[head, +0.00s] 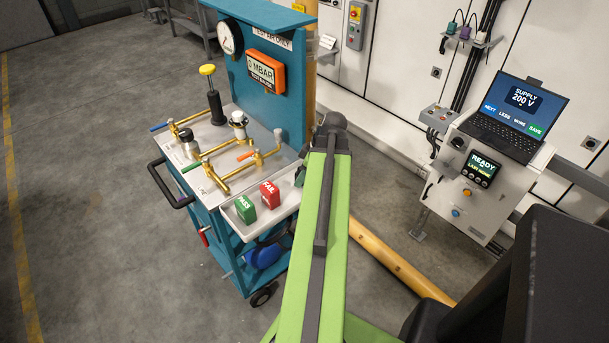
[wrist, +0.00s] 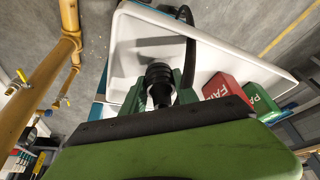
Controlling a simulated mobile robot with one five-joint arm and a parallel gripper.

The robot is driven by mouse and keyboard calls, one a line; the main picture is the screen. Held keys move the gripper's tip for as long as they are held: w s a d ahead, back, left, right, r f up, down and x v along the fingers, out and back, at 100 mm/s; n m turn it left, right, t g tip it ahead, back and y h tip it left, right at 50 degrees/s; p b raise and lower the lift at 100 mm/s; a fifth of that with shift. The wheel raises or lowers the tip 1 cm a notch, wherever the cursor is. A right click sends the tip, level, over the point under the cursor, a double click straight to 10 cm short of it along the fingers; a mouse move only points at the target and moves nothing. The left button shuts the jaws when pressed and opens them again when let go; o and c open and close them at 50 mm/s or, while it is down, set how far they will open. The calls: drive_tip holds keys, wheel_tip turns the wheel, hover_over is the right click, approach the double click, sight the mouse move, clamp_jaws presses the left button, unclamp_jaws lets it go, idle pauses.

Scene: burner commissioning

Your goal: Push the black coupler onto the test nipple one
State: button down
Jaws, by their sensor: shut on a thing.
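The black coupler (wrist: 159,76) shows in the wrist view, with a black hose (wrist: 190,45) near it running up over the white tray. My gripper (wrist: 162,92) is shut on the coupler, with a green finger on each side of it. The lower part of the coupler is hidden behind my gripper's body. In the head view my arm hides the gripper and the coupler. I cannot make out test nipple one for certain in either view.
The teal cart (head: 232,240) carries brass pipework, a gauge (head: 230,37) and an orange display (head: 262,71). Green PASS (head: 245,209) and red FAIL (head: 270,194) blocks sit at its front. A yellow pipe (head: 400,265) runs low beside it. A laptop (head: 517,112) stands right.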

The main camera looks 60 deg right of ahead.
drive_tip(key=p+v, duration=0.2)
drive_tip(key=w+p+v, duration=0.1)
drive_tip(key=p+v, duration=0.2)
drive_tip(key=shift+d+r, duration=0.1)
drive_tip(key=shift+r, duration=0.3)
drive_tip(key=s+d+r+p, duration=0.5)
drive_tip(key=s, duration=0.4)
drive_tip(key=shift+d+r+p, duration=0.3)
drive_tip(key=shift+d+p, duration=0.1)
wheel_tip(320, 180, up, 13)
drive_tip(key=p, duration=1.2)
drive_tip(key=shift+w+f+p, duration=0.2)
drive_tip(key=shift+w+p, duration=0.05)
drive_tip(key=shift+p, duration=0.05)
